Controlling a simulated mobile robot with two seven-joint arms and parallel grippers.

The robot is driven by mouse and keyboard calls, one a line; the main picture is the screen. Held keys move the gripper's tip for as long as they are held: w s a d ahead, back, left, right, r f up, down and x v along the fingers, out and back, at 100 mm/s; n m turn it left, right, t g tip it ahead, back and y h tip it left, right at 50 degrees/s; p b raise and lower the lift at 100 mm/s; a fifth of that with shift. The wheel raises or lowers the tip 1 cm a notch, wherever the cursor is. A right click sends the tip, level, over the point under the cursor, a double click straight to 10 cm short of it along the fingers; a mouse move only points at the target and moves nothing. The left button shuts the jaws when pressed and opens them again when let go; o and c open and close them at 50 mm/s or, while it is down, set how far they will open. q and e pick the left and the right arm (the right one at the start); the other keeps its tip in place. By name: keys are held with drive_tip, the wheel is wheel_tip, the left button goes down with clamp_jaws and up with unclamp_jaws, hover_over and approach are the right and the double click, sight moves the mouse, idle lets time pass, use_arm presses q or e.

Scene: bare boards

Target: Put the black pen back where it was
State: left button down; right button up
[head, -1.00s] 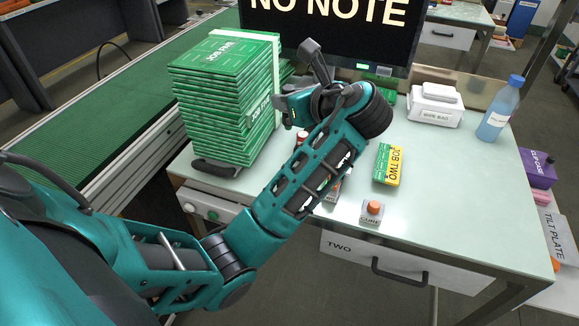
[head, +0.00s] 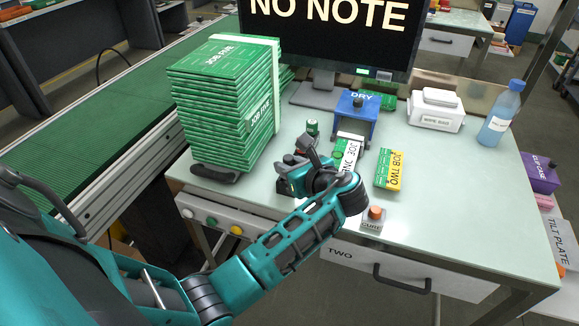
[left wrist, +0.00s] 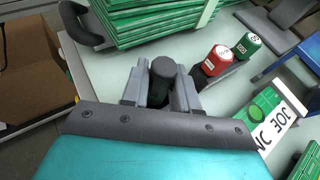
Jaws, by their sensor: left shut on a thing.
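My left gripper (head: 285,184) is low over the near left part of the bench, in front of the green stack. In the left wrist view its two grey fingers (left wrist: 160,88) are shut on the black pen (left wrist: 162,72), a thick dark cylinder seen from its end. The pen's lower part is hidden, so I cannot tell whether it touches the bench. A red pen (left wrist: 216,61) and a green pen (left wrist: 245,46) stand to its right in that view. The green pen (head: 312,128) also shows behind my gripper in the head view. My right gripper is not in view.
A tall stack of green boards (head: 222,105) stands at the left. A JOB ONE card (head: 346,152) lies before the blue DRY box (head: 357,118). A JOB TWO card (head: 389,168) and an orange button (head: 375,213) are to the right. The bench's right side is mostly clear.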

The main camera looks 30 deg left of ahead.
use_arm(q)
drive_tip(key=c, duration=0.9)
unclamp_jaws()
drive_tip(key=shift+f, duration=0.1)
drive_tip(key=shift+o, duration=0.2)
